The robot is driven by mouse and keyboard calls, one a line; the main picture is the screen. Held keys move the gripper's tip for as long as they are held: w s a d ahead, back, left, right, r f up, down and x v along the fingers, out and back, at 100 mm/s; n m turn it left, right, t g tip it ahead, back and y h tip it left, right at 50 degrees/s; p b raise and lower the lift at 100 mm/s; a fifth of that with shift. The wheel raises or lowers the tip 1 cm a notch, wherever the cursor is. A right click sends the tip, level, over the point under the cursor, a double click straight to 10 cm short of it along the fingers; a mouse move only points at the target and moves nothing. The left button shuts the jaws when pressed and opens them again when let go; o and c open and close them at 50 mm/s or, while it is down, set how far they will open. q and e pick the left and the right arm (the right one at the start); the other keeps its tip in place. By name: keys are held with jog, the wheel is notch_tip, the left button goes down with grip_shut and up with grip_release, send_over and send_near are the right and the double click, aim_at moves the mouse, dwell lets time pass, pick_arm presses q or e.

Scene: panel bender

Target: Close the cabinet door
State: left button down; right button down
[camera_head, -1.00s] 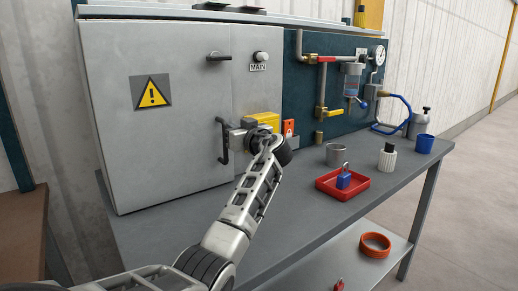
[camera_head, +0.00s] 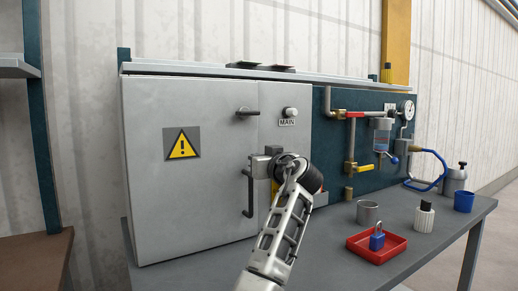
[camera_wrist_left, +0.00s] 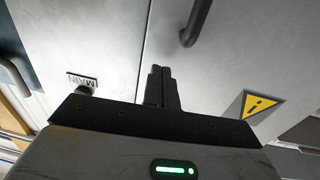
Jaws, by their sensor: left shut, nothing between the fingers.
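The grey cabinet door (camera_head: 190,190) carries a yellow warning sign (camera_head: 182,143) and a dark vertical handle (camera_head: 249,194) near its right edge. The door looks flush or nearly flush with the fixed panel (camera_head: 284,150) on its right; I cannot tell whether it is fully shut. In the left wrist view, my left gripper (camera_wrist_left: 161,72) is shut and empty, its fingertips in front of the door near the vertical seam. The handle (camera_wrist_left: 196,22) is beside the fingers, not held. I cannot tell whether the fingertips touch the door. My right gripper is not in view.
The bench (camera_head: 334,254) holds a metal cup (camera_head: 367,214), a red tray (camera_head: 366,250) with a blue padlock (camera_head: 377,238), a white bottle (camera_head: 424,218) and a blue cup (camera_head: 463,202). A teal board (camera_head: 335,178) with pipes and a gauge stands right of the cabinet.

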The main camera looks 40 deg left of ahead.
pick_arm(q)
jog(key=s+d+r+b, duration=0.1)
jog(key=s+d+r, duration=0.4)
jog(key=s+d, duration=0.2)
jog(key=shift+s+r, duration=0.4)
jog(key=shift+s, duration=0.2)
jog(key=shift+d, duration=0.1)
